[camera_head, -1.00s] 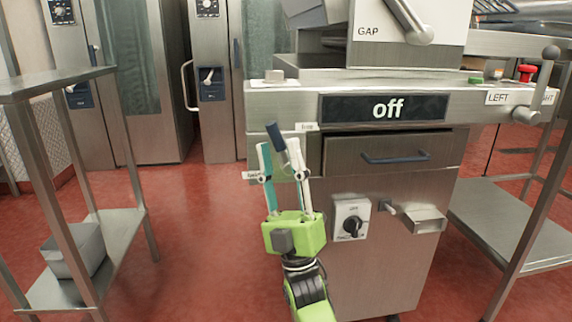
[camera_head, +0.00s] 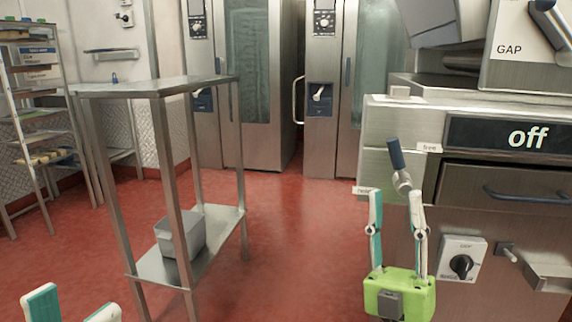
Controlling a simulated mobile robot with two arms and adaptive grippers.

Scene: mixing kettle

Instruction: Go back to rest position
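My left gripper (camera_head: 72,303) shows only its fingertips at the bottom left edge; they are apart with nothing between them. My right gripper (camera_head: 397,205) has a green body and stands upright in front of the left side of the steel machine (camera_head: 408,185). Its two fingers are apart and it holds nothing that I can see. A lever with a dark blue handle (camera_head: 397,153) rises just behind the right finger; whether they touch I cannot tell. A black display (camera_head: 515,138) on the machine reads "off".
A steel table (camera_head: 155,85) stands at left centre, with a metal container (camera_head: 182,237) on its lower shelf. Tall ovens (camera_head: 265,85) stand at the back. A shelf rack (camera_head: 45,125) is at the far left. Red floor (camera_head: 300,225) lies open between table and machine.

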